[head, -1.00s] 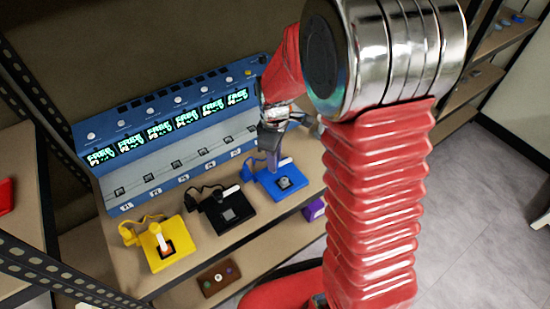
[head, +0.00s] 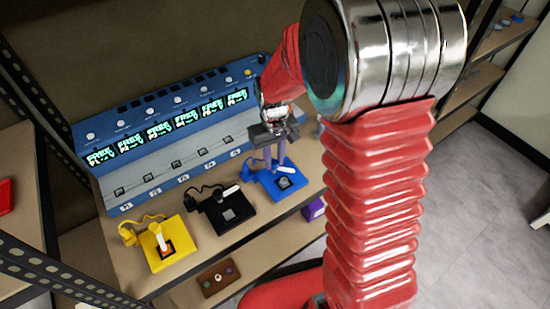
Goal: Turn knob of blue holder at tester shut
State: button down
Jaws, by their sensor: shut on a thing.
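The blue holder (head: 268,187) sits on the shelf in front of the blue tester (head: 170,160), at the right end of the row of holders. A small grey round piece (head: 284,183) shows in its dark centre. A white knob handle (head: 289,170) shows at its back right. My gripper (head: 274,168) points down from above, its two fingers at the back of the blue holder beside the white handle. It is shut on the knob there; the fingers hide the exact contact.
A black holder (head: 238,222) and a yellow holder (head: 181,253) stand to the left with cables. Several tester displays (head: 160,128) read "FREE". A brown box (head: 218,279) and a purple thing (head: 315,209) lie below. A dark metal rack post (head: 50,284) crosses the lower left.

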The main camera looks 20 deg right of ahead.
aim_at(274, 162)
jog(key=m, duration=0.4)
jog(key=shift+w+r+m, duration=0.1)
jog(key=shift+w+m, duration=0.05)
jog(key=shift+m, duration=2.15)
jog(key=c, duration=1.5)
grip_release()
notch_tip(274, 162, up, 14)
jog(key=shift+f, duration=0.2)
